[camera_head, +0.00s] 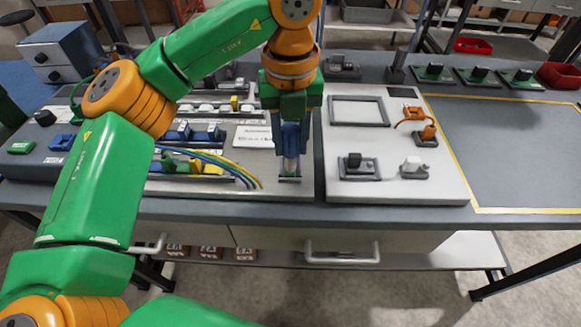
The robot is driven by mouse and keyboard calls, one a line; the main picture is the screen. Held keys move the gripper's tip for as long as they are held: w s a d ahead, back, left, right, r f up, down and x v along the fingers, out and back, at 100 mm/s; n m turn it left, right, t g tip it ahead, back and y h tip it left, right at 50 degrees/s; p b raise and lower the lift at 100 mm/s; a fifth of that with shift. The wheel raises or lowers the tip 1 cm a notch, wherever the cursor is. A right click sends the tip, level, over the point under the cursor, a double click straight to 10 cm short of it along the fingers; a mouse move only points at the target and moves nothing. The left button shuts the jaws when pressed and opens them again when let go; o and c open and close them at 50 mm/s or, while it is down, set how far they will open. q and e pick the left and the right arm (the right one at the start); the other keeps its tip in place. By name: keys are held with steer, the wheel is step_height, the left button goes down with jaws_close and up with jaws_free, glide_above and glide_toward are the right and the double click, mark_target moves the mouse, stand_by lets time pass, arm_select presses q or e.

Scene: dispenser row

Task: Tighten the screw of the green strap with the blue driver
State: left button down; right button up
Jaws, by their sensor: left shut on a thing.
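My left gripper (291,150) hangs straight down at the front middle of the bench and is shut on a slim upright thing, which I take for the blue driver (291,138). The fingers hide most of it. Its lower end is over a small dark holder (289,179) at the board's front edge; I cannot tell whether they touch. A green part (169,161) by the left panel may be the green strap, but it is too small to be sure. Its screw cannot be made out. My right gripper is not in view.
Blue, green and yellow cables (225,168) curve left of the gripper. To the right, a pale board (395,190) carries a grey frame (359,98), an orange cable piece (413,122) and small fixtures. A yellow-edged mat (510,150) at far right is clear.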

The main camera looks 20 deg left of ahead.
arm_select(q)
steer(key=shift+f, duration=0.45)
